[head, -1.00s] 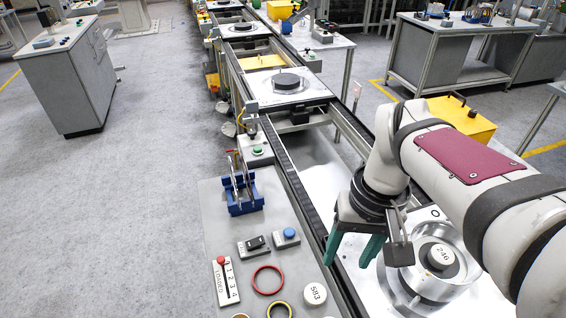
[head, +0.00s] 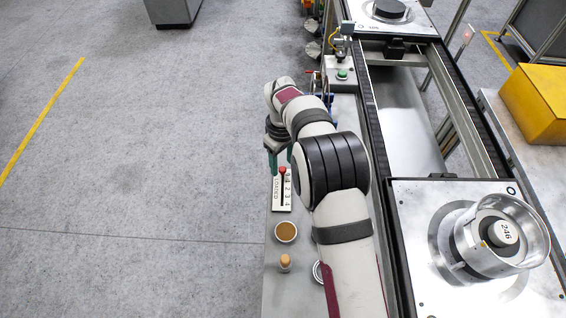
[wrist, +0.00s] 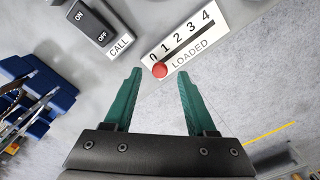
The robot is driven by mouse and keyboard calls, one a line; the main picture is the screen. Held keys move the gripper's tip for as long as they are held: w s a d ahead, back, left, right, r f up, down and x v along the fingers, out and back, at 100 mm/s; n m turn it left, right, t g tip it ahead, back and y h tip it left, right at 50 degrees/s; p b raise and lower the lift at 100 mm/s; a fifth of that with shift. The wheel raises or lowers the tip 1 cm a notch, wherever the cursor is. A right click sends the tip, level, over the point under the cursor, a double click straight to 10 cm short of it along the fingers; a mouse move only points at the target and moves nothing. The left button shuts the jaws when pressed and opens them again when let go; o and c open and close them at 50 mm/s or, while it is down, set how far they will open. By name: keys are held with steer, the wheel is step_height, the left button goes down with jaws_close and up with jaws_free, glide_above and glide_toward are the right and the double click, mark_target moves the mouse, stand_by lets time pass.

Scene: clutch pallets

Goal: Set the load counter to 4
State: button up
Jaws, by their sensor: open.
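The load counter (head: 275,199) is a white plate marked LOADED with the numbers 0 to 4, and it also shows in the wrist view (wrist: 205,48). Its round red knob (wrist: 160,70) is at the 0 end of the slot; in the head view the knob (head: 283,170) is at the far end of the plate. My gripper (head: 281,161) is open and empty, its teal fingers pointing down near that end. In the wrist view the knob appears between the fingertips of my gripper (wrist: 160,73); whether the tips are level with it I cannot tell.
A CALL switch (wrist: 92,24) with ON and OFF lies beside the counter. A blue rack (wrist: 40,95) stands at the left of the wrist view. A brown-topped disc (head: 286,231) and a wooden peg (head: 285,262) sit nearer. A pallet (head: 415,215) is on the conveyor at right.

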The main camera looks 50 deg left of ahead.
steer(key=shift+f, duration=0.85)
jaws_close()
stand_by(0.8)
